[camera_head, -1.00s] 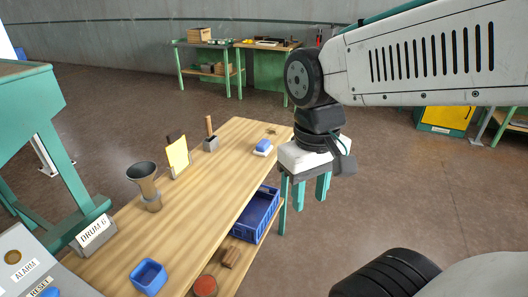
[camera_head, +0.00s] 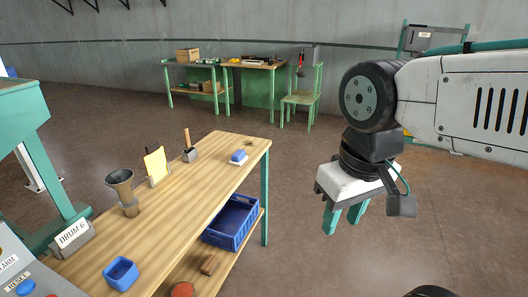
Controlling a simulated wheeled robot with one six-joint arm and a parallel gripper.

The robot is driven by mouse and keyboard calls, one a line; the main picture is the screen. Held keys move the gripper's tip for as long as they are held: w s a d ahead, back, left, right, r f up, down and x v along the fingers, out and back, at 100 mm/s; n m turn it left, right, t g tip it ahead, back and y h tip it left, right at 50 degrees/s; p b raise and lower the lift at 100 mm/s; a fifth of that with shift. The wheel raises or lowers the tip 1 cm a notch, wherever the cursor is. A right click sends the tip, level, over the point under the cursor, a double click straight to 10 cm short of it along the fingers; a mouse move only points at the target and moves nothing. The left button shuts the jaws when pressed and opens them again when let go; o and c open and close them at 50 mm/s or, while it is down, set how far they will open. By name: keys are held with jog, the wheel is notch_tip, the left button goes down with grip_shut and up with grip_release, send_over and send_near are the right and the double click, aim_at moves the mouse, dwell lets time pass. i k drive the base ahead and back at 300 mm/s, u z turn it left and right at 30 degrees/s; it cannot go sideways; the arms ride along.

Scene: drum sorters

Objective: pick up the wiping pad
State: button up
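The wiping pad looks to be the small blue-topped block (camera_head: 238,156) with a white base, near the far right corner of the wooden table (camera_head: 190,189). It lies flat on the tabletop. My gripper (camera_head: 345,220) hangs to the right of the table, over open floor, with its green fingers pointing down. The two fingers are apart, with nothing seen between them. My gripper is well clear of the pad.
On the table stand a metal funnel cup (camera_head: 122,190), a yellow card in a holder (camera_head: 156,165), a wooden-handled tool in a block (camera_head: 189,148) and a small blue bin (camera_head: 121,273). A blue crate (camera_head: 232,222) sits on the lower shelf.

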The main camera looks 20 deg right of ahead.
aim_at(239, 157)
jog(key=z, duration=0.65)
jog(key=i, duration=1.65)
jog(key=u, duration=0.4)
